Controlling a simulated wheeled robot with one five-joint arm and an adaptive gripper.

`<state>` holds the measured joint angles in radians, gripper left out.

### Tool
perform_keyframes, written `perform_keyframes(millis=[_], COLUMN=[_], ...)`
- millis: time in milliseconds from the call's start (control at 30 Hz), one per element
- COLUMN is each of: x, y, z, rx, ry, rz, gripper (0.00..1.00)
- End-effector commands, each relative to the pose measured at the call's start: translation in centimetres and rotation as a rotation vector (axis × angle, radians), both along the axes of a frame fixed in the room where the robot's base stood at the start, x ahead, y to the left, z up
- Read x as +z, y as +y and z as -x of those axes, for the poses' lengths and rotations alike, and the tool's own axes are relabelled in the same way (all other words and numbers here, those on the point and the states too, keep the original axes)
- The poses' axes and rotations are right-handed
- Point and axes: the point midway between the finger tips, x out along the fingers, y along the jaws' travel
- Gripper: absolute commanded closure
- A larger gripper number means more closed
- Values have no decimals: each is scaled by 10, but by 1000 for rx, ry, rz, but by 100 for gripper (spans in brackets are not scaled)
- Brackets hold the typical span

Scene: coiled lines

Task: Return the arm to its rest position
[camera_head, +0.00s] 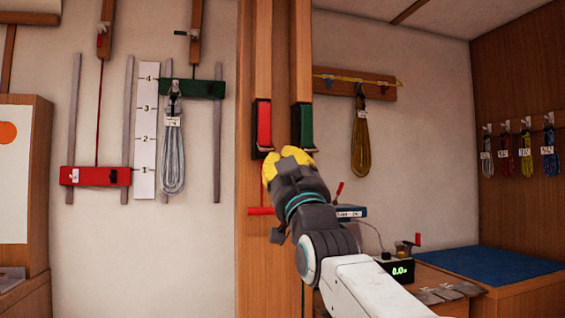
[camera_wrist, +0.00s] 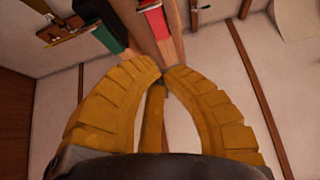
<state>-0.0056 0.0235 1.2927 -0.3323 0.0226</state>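My gripper (camera_head: 287,163) has yellow fingers and is raised in front of the wooden post (camera_head: 250,220), just below a red block (camera_head: 263,124) and a green block (camera_head: 302,126). My arm reaches up to it from the lower right. In the wrist view the curved fingers of my gripper (camera_wrist: 163,68) meet at their tips, and I see nothing held between them. The red block (camera_wrist: 154,22) and the green block (camera_wrist: 108,38) show beyond the fingertips. I cannot tell whether the fingers touch the post.
At left, a red bar (camera_head: 95,177) and a green bar (camera_head: 192,88) sit on rails beside a numbered scale (camera_head: 145,130); a grey coil (camera_head: 173,155) hangs there. A yellow coil (camera_head: 360,145) hangs behind my gripper. A blue mat (camera_head: 490,264) covers the bench at right.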

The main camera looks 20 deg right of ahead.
Motion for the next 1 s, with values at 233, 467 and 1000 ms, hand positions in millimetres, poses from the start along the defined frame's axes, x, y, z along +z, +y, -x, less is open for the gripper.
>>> perform_keyframes(millis=[233,467,1000], x=[0,0,-65], y=[0,0,-2], z=[0,0,12], rx=[0,0,-6], ry=[0,2,604], rz=[0,0,11], gripper=[100,100,100])
